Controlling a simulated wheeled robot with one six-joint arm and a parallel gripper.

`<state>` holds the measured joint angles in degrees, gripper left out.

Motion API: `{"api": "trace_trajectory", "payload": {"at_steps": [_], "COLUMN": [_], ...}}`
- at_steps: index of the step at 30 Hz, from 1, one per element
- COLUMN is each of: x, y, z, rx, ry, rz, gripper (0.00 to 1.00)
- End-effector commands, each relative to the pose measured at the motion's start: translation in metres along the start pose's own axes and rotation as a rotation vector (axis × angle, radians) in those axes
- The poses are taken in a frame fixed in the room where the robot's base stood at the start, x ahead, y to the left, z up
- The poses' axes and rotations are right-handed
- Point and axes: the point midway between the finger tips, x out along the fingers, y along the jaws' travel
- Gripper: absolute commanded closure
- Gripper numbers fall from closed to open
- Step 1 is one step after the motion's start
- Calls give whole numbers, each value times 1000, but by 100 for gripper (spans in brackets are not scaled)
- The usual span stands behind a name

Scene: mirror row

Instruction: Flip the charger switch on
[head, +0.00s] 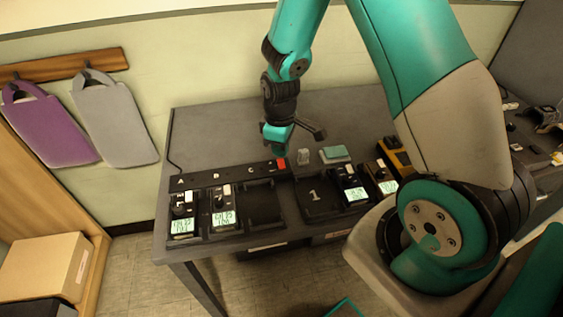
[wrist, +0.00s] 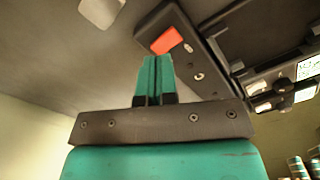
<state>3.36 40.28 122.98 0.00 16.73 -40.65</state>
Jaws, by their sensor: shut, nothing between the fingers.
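The charger switch (head: 281,163) is a red rocker at the right end of a black charger strip (head: 228,174) lettered along its top. In the wrist view the switch (wrist: 166,40) is orange-red and sits just beyond my fingertips, slightly to the right. My gripper (head: 283,152) points down close above the switch in the head view. In the wrist view my gripper (wrist: 152,60) has its two teal fingers together with nothing between them. I cannot tell whether the fingertips touch the switch. Which way the rocker is tipped is too small to tell.
Black handheld devices with lit screens stand in bays at the left (head: 182,213) and right (head: 352,188) of the grey table (head: 215,125). Empty bays (head: 262,205) lie between. A small clear object (head: 303,157) and a teal-topped block (head: 335,154) are right of the switch.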

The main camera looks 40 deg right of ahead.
Motion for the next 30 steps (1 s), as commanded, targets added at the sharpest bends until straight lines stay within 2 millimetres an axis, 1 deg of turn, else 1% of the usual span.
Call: {"api": "trace_trajectory", "payload": {"at_steps": [30], "x": [15], "y": [0], "z": [0], "rx": [0], "ry": [0], "rz": [0], "gripper": [100]}}
